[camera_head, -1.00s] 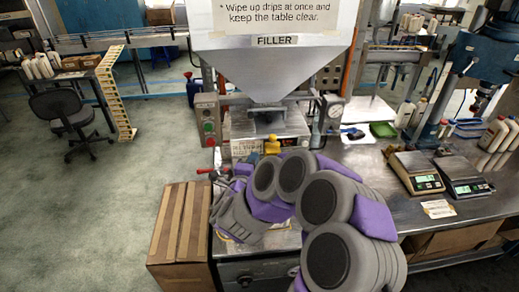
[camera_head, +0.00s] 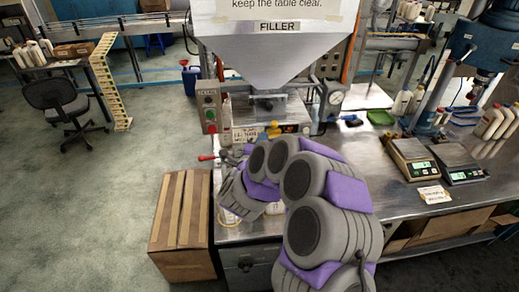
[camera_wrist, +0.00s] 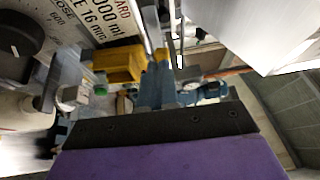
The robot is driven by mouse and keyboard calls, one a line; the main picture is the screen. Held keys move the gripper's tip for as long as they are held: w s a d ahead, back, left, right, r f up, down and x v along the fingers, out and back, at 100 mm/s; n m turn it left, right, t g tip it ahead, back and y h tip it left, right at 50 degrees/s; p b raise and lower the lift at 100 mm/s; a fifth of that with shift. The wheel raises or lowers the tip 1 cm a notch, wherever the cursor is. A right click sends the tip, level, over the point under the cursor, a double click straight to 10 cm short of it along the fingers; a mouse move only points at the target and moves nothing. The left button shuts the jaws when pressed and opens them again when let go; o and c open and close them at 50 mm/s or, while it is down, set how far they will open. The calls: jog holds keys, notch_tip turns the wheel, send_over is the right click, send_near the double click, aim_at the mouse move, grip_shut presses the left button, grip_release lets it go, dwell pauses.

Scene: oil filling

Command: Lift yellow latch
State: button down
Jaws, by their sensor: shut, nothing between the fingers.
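The yellow latch (camera_head: 273,130) is on the front of the filler, below its hopper. In the wrist view a yellow block that looks like this latch (camera_wrist: 118,66) sits left of my fingertips, in front of the printed label. My gripper (camera_wrist: 165,68) is shut and empty, with its grey fingers close to the block's right side. A small yellow piece shows at the fingertips; whether it belongs to the latch or the fingers is unclear. I cannot tell whether they touch. In the head view my arm hides the gripper's fingers.
The filler hopper (camera_head: 270,55) hangs above the work area. A control box (camera_head: 209,105) and a red-handled lever (camera_head: 207,157) are at left, a gauge (camera_head: 335,98) at right. Two scales (camera_head: 412,160) stand on the steel table. A cardboard box (camera_head: 183,222) is on the floor at left.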

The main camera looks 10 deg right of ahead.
aim_at(275, 127)
jog(key=w+d, duration=0.1)
jog(key=d, duration=0.1)
jog(key=w+d, duration=0.2)
jog(key=shift+w+r, duration=0.1)
jog(key=shift+w, duration=0.15)
jog(key=shift+a, duration=0.7)
jog(key=shift+w+a+r+g+p, duration=0.25)
jog(key=shift+w+r+g+p, duration=0.15)
jog(key=shift+p, duration=0.25)
jog(key=shift+w+d+y, duration=0.3)
jog(key=shift+w+d, duration=0.05)
jog(key=shift+w, duration=0.4)
jog(key=shift+w+d, duration=0.25)
jog(key=shift+d, duration=0.05)
jog(key=shift+r+b, duration=0.15)
jog(key=shift+b, duration=0.2)
jog(key=shift+a, duration=0.1)
jog(key=shift+a, duration=0.1)
